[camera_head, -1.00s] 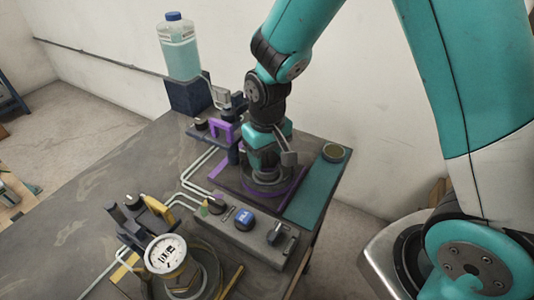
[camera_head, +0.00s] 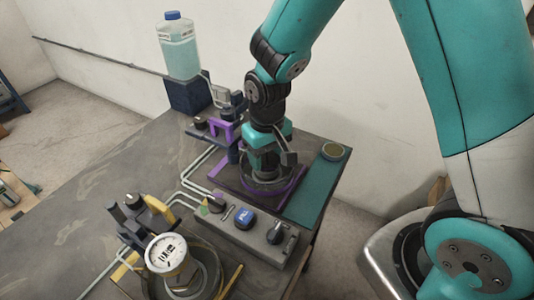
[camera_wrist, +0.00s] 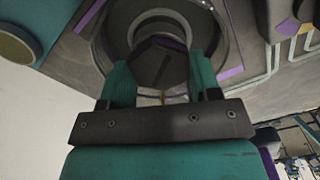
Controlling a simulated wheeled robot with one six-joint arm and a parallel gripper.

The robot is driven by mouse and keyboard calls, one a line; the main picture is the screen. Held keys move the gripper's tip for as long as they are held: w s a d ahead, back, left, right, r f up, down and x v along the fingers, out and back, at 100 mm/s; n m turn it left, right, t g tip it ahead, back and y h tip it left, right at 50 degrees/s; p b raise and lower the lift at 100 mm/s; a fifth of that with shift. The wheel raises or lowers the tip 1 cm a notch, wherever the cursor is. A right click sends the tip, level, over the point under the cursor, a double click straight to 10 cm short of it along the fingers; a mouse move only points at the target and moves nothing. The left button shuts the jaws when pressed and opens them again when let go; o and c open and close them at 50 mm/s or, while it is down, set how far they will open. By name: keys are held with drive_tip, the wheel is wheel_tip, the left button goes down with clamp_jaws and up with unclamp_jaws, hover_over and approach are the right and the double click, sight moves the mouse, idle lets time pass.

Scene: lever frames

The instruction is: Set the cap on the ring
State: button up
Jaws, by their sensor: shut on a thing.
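My gripper (camera_wrist: 160,88) points down over the purple-marked station at the far right of the bench. Its teal fingers are shut on a dark, faceted knob with a line across its top, which I take to be the cap (camera_wrist: 160,62). The round grey ring (camera_wrist: 226,38) lies around and beyond the knob in the wrist view. In the head view my gripper (camera_head: 265,164) is above or within the ring (camera_head: 287,183). The fingers hide much of the cap, and I cannot tell whether it touches the ring.
A teal strip (camera_head: 314,192) with a round olive-topped container (camera_head: 335,151) lies right of the station. A control box with knobs (camera_head: 240,231) is in front. A gauge (camera_head: 167,254) stands front left. A purple clamp (camera_head: 222,132) and bottle (camera_head: 179,48) stand behind left.

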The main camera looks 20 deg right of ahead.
drive_tip(key=shift+f, duration=0.1)
drive_tip(key=o, duration=1.2)
wheel_tip(320, 180, up, 18)
drive_tip(key=shift+f+b, duration=0.25)
drive_tip(key=shift+b, duration=0.2)
